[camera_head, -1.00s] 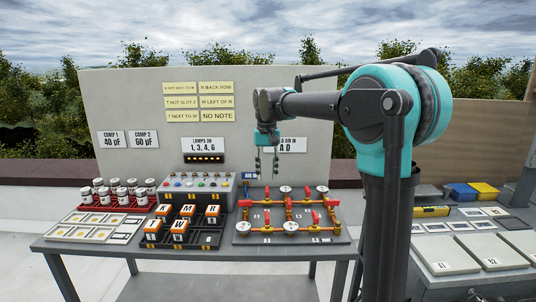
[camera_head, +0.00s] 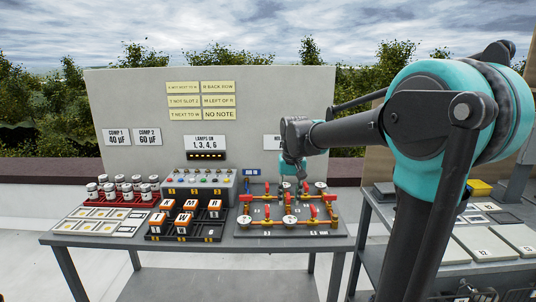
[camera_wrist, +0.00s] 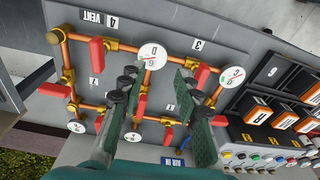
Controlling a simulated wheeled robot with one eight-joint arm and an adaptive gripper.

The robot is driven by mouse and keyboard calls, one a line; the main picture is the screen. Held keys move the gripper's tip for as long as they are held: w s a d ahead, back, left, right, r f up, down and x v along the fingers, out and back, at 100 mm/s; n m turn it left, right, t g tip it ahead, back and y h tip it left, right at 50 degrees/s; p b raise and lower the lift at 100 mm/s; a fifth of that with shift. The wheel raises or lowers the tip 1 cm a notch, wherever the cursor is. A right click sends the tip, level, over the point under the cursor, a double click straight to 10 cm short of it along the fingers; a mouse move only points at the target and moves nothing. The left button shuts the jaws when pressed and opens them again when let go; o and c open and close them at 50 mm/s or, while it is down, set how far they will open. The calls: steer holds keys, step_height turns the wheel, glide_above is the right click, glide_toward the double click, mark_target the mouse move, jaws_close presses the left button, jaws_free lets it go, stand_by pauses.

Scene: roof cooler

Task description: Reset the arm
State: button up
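My gripper (camera_head: 294,178) hangs from the end of my arm over the back part of the valve board (camera_head: 262,231) in the head view. In the wrist view my gripper (camera_wrist: 160,75) shows two green fingers with dark tips, spread apart with nothing held between them. The valve board (camera_wrist: 215,70) lies beneath them, with copper pipes, red handles and round white gauges. A gauge (camera_wrist: 152,55) shows between the fingers. Whether a finger touches any pipe or handle cannot be told.
Left of the board stand lettered orange-and-white blocks (camera_head: 182,224), a panel of coloured buttons (camera_head: 206,179) and white jars (camera_head: 122,187). A grey panel with notes (camera_head: 240,110) rises behind. A second table with flat plates (camera_head: 478,243) is at right, partly behind my arm.

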steer(key=s+d+f+t, duration=0.1)
steer(key=s+d+f, duration=0.5)
steer(key=s+f, duration=0.2)
steer(key=s+d+f+t, duration=0.2)
steer(key=s+d+f, duration=0.4)
steer(key=s+f, duration=0.3)
steer(key=s, duration=0.3)
steer(key=shift+s+f+m, duration=0.25)
steer(key=shift+f+m, duration=0.05)
steer(key=shift+o, duration=0.6)
